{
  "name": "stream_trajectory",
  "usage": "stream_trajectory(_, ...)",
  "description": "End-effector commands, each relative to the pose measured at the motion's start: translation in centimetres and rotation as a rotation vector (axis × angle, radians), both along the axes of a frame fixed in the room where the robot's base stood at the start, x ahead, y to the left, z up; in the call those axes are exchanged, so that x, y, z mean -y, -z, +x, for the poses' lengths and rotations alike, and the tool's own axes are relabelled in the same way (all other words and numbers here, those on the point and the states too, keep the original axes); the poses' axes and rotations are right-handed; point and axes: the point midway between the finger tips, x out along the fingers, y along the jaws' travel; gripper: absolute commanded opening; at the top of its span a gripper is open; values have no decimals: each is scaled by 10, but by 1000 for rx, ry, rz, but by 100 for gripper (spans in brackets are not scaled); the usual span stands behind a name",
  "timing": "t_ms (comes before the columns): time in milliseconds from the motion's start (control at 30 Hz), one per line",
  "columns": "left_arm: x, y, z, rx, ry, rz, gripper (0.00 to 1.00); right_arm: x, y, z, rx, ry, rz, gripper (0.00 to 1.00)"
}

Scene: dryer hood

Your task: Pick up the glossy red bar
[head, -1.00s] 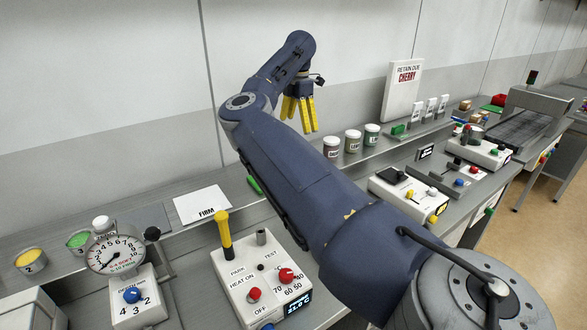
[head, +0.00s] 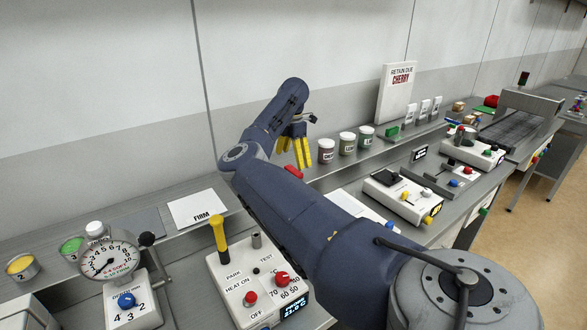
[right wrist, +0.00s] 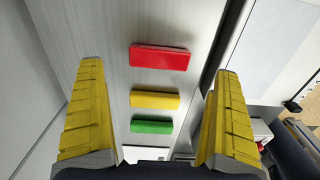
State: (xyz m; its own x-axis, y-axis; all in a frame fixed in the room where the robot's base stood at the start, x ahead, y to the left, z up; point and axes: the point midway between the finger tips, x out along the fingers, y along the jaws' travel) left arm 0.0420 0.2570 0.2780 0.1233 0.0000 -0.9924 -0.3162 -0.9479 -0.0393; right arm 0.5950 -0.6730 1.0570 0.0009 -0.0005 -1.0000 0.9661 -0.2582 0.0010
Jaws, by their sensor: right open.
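The glossy red bar (right wrist: 160,58) lies on a grey metal surface in the right wrist view, above a yellow bar and a green bar. In the head view, part of the red bar (head: 294,171) shows just below the right gripper, beside my arm. My right gripper (head: 296,160) is open and empty, with yellow fingers pointing down. Its two fingers (right wrist: 158,110) stand wide apart in the right wrist view, with the yellow and green bars between them in the picture and the red bar beyond the tips. My left gripper is not in view.
The yellow bar (right wrist: 155,100) and green bar (right wrist: 152,127) lie close by in a row. Several lidded jars (head: 347,143) stand right of the gripper on the shelf. A white sign (head: 397,92) stands behind. A dial gauge (head: 106,260) and a heater box (head: 255,285) stand in front.

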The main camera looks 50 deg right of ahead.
Motion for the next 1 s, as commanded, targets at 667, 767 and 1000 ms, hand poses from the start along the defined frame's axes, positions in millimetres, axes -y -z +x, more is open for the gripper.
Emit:
stream_trajectory(667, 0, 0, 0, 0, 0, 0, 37, 4, 48, 0, -1, 0, 0, 100)
stream_trajectory(767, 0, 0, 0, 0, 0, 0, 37, 4, 48, 0, -1, 0, 0, 96)
stream_trajectory(1000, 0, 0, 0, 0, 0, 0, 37, 4, 48, 0, -1, 1, 0, 69)
